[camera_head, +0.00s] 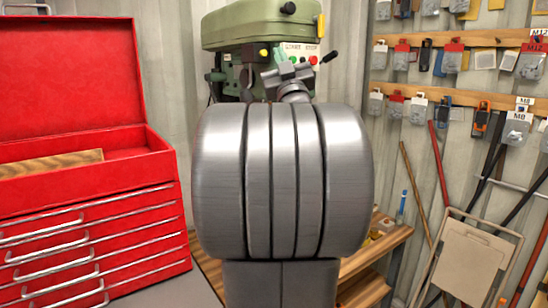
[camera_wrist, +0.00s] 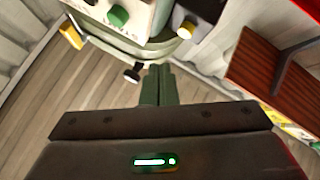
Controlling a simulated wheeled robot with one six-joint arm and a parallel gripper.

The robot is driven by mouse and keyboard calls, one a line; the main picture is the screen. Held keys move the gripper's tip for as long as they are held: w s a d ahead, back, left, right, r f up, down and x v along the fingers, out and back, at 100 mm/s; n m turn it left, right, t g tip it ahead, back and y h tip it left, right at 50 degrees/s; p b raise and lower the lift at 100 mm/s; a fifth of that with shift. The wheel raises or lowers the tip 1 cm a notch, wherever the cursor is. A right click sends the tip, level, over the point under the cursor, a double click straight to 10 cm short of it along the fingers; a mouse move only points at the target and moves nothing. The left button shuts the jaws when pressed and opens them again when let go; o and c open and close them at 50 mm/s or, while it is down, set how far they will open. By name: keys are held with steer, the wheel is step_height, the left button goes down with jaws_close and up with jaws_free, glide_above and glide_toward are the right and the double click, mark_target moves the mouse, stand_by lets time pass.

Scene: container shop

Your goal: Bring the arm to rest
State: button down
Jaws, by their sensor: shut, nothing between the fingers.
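My gripper (camera_wrist: 158,72) shows in the wrist view, where its dark body with a green light fills the bottom. Its narrow fingers are together, shut and empty, and point up the picture. Nothing is held.
A green drill press (camera_head: 240,28) stands behind my arm; its head (camera_wrist: 150,25) is upside down in the wrist view. A red open tool chest (camera_head: 80,215) is at left. Wall racks (camera_head: 460,98) and a folded chair (camera_head: 462,262) are at right. A wooden shelf (camera_head: 385,250) is partly hidden.

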steer(key=shift+w+a+p, duration=0.6)
steer(key=shift+w, duration=0.25)
steer(key=shift+w+a+p, duration=0.55)
steer(key=shift+w+p, duration=0.05)
steer(key=shift+w, duration=0.2)
